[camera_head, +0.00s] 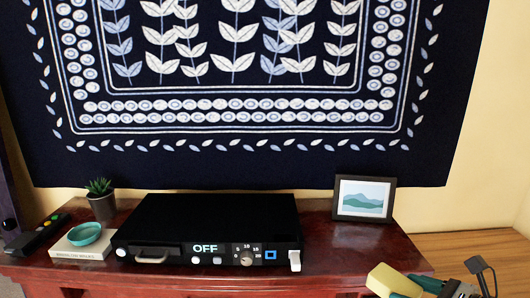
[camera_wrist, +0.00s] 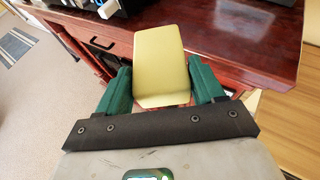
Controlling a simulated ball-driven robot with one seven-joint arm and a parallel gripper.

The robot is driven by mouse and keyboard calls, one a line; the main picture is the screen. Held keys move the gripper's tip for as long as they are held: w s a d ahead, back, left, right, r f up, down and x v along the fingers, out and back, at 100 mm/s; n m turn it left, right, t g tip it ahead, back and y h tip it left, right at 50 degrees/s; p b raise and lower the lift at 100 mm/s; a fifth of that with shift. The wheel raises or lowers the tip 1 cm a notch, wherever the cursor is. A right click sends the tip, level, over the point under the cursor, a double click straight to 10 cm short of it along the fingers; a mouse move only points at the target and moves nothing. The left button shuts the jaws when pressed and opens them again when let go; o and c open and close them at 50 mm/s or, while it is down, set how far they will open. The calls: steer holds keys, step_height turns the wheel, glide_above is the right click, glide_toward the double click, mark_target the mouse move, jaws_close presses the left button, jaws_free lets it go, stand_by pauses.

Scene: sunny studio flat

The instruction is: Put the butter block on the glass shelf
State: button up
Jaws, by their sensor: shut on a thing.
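The butter block (camera_head: 393,281) is a pale yellow block with rounded edges at the lower right in the head view. It also shows in the wrist view (camera_wrist: 159,62), upright in the picture between two green fingers. My gripper (camera_wrist: 161,82) is shut on the block, one finger at each side. In the head view my gripper (camera_head: 424,284) is partly cut off by the bottom edge. The block is in front of the red-brown cabinet's right end; its exact gap from the wood cannot be told. No glass shelf is recognisable in either view.
A black device reading OFF (camera_head: 205,230) stands on the red-brown cabinet (camera_head: 355,250). A picture frame (camera_head: 364,198), a potted plant (camera_head: 101,199) and a teal bowl (camera_head: 85,233) on a book stand there too. Bare cabinet top shows right of the device. A wooden surface (camera_head: 470,252) lies at right.

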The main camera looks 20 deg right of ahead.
steer(key=a+f+m+h, duration=0.2)
steer(key=a+f, duration=0.5)
steer(key=f, duration=0.4)
steer(key=a+f+m+h, duration=0.1)
steer(key=a+f+h, duration=0.1)
steer(key=a+f, duration=0.65)
steer(key=s+a+f, duration=0.1)
steer(key=a+f, duration=0.4)
steer(key=shift+s+a+f+m+t, duration=0.15)
steer(key=shift+s+a+m+t, duration=0.05)
steer(key=shift+a+m+t, duration=0.2)
